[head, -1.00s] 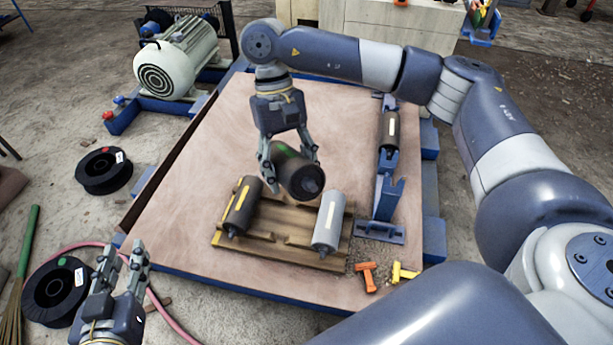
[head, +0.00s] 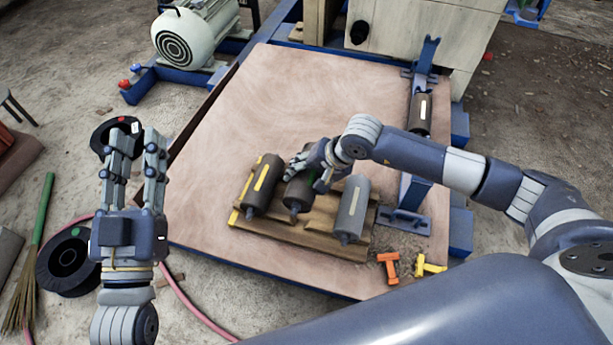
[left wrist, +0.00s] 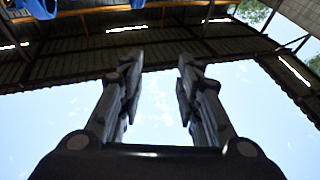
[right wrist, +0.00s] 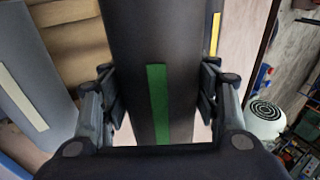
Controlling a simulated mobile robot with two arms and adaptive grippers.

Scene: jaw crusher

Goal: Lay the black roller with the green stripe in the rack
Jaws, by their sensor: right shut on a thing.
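The black roller with the green stripe (head: 297,194) is in the middle of the wooden rack (head: 300,240), between two other rollers. I cannot tell whether it bears fully on the rack. My right gripper (head: 318,176) is shut around it from above and partly covers it. In the right wrist view the green stripe (right wrist: 158,105) faces up between the fingers. A black roller with a yellow stripe (head: 261,186) lies in the rack on the left, and a grey roller (head: 350,208) on the right. My left gripper (head: 136,160) is open and empty, raised left of the table.
A blue stand (head: 411,190) holding a dark roller with a white stripe (head: 420,113) is at the table's right. Orange (head: 388,266) and yellow (head: 430,266) clamp-like pieces lie at the front right. The table's back left is clear. A motor (head: 195,42) stands behind.

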